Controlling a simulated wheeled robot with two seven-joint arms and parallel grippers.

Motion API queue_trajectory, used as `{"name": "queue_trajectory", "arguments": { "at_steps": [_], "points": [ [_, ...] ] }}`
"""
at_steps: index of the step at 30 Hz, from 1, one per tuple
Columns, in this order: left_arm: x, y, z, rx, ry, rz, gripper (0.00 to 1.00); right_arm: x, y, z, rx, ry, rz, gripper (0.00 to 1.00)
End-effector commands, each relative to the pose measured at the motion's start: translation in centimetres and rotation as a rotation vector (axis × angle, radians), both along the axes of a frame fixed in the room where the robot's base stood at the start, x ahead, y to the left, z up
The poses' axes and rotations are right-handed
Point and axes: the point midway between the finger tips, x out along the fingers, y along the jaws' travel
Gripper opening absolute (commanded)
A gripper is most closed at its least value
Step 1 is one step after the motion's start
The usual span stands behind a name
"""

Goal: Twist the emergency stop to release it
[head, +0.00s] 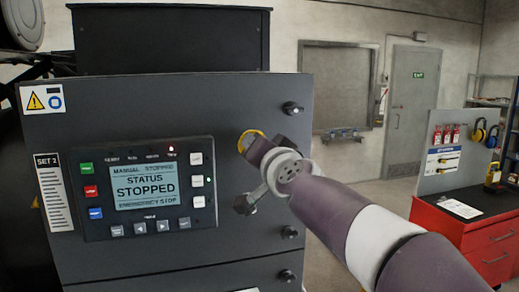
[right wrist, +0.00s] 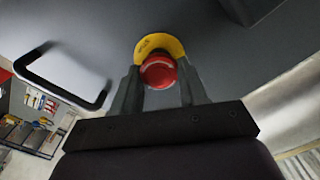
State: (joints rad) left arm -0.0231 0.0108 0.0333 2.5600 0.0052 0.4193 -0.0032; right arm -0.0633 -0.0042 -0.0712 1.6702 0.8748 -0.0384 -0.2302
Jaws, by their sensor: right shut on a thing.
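The emergency stop has a red round knob (right wrist: 158,71) on a yellow backing ring (right wrist: 160,44), fixed to the dark genset panel. In the right wrist view my right gripper (right wrist: 160,80) has one finger on each side of the red knob and is shut on it. In the head view the right arm comes in from the right, and my right gripper (head: 250,175) hides the knob. Only part of the yellow ring (head: 251,137) shows there. The controller screen (head: 145,188) reads "STATUS STOPPED" and "EMERGENCY STOP". My left gripper is not in view.
The genset panel (head: 100,118) carries the controller and several dark knobs along its right edge. A black handle (right wrist: 62,75) shows at the left in the right wrist view. A red tool cabinet (head: 455,225) stands at the right, with a grey door (head: 408,108) behind.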

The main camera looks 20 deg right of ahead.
Motion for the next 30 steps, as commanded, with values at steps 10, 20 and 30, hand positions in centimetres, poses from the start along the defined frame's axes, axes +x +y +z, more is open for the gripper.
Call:
{"name": "queue_trajectory", "arguments": {
  "at_steps": [10, 20, 30],
  "points": [
    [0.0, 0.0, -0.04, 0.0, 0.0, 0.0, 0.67, 0.01, 0.0, -0.14, 0.055, 0.005, 0.001, 0.12],
    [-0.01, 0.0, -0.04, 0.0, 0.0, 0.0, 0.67, 0.02, 0.01, -0.16, 0.055, 0.005, 0.001, 0.49],
    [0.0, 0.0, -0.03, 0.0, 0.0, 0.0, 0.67, -0.05, 0.0, -0.06, 0.054, 0.003, 0.001, 0.67]
  ]
}}
